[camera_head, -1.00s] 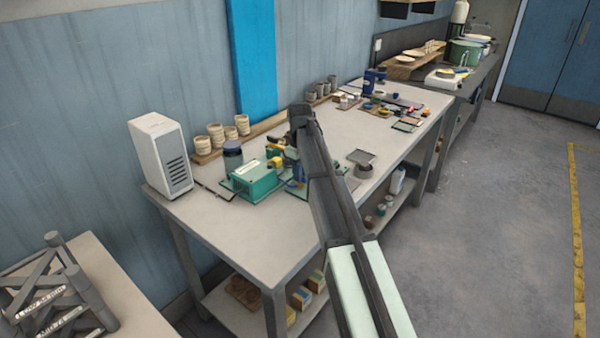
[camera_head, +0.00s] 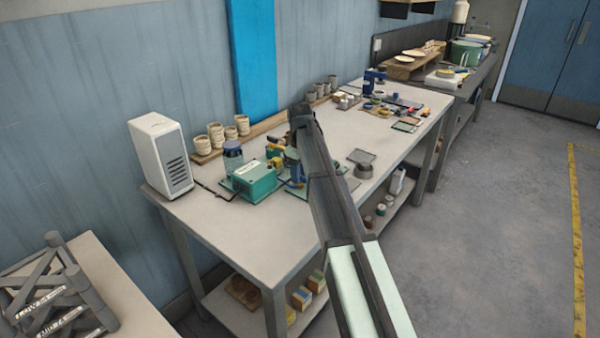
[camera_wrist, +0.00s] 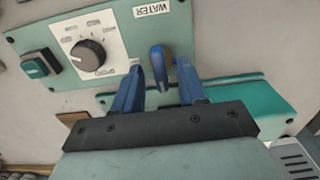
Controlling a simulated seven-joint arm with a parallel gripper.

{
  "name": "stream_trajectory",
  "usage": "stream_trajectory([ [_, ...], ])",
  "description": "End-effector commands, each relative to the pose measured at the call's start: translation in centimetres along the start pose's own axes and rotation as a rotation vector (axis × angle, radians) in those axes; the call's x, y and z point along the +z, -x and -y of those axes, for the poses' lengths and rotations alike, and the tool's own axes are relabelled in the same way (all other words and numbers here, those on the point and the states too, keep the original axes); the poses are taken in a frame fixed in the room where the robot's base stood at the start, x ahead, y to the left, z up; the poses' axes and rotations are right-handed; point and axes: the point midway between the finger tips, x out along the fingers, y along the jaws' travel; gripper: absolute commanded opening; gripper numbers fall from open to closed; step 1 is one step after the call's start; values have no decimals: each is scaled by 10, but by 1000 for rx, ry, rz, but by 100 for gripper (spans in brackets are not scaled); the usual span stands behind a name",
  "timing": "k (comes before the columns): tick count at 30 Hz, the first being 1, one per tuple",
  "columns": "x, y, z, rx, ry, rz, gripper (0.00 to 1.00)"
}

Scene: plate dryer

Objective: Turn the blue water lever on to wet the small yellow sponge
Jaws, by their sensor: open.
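The blue water lever (camera_wrist: 158,62) stands out from a green panel (camera_wrist: 30,45), beside a white label reading WATER. My gripper (camera_wrist: 158,66) is open, with its two blue fingers on either side of the lever. Gaps show between the lever and both fingers, so it is not gripped. In the head view my arm hides much of the gripper and the lever. A small yellow item (camera_head: 275,163) shows near the green box there, but it is too small to tell if it is the sponge. No sponge shows in the wrist view.
A dial (camera_wrist: 87,55) and a dark green switch (camera_wrist: 40,67) sit left of the lever. On the workbench (camera_head: 225,225) are a green box (camera_head: 254,180), a blue-lidded jar (camera_head: 233,155) and a white vented unit (camera_head: 160,157). The bench's front left is clear.

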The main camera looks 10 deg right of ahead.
Motion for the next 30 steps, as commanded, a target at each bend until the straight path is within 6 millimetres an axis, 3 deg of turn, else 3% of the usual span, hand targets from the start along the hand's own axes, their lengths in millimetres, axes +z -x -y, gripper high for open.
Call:
stream_trajectory([
  [7,-1,18,-1,1,0,-1,42],
  [21,-1,107,-1,1,0,-2,42],
  [30,0,135,0,0,0,0,42],
])
